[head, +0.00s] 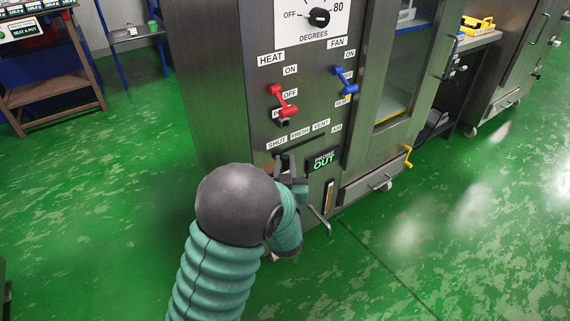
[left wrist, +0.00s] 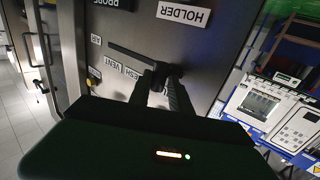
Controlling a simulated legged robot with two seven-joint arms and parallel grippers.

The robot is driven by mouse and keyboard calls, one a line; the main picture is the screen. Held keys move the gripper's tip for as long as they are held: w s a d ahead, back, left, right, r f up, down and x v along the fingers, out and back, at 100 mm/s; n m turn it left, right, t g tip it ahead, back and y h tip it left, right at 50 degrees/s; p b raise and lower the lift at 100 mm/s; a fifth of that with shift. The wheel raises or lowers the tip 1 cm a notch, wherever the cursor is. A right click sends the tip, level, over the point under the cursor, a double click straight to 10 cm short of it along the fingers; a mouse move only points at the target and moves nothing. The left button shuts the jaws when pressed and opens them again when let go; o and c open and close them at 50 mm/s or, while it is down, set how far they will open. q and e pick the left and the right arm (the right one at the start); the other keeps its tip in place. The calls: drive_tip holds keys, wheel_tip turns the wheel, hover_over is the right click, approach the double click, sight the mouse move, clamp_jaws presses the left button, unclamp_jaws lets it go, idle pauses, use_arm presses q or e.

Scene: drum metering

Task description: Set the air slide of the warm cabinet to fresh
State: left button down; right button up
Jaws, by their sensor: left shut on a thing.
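The warm cabinet (head: 215,90) stands in the middle of the head view, its steel front facing me. Low on its panel are the labels SHUT, FRESH and VENT, with the dark slot of the air slide (head: 312,151) under them. My left gripper (head: 287,165) is at the slot's left part, below SHUT. In the left wrist view, upside down, my left gripper (left wrist: 162,84) is shut on the slide's dark knob (left wrist: 175,71), at the slot's right end there. The slot (left wrist: 133,56) runs bare toward VENT and AIR. The fingers hide the SHUT label there. My right gripper is not in view.
Above the slide are a red heat lever (head: 283,103) and a blue fan lever (head: 345,84). A probe sign (head: 323,160) reading OUT is just right of my gripper. A yellow handle (head: 407,156) sticks out at the right. The green floor in front is clear.

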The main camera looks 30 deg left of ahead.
use_arm(q)
drive_tip(key=shift+d, duration=0.1)
idle(0.7)
drive_tip(key=w+d+p, duration=0.1)
drive_tip(key=w+d, duration=0.2)
drive_tip(key=w, duration=0.4)
drive_tip(key=shift+w+p, duration=0.25)
drive_tip(key=shift+p, duration=0.1)
drive_tip(key=c, duration=1.2)
unclamp_jaws()
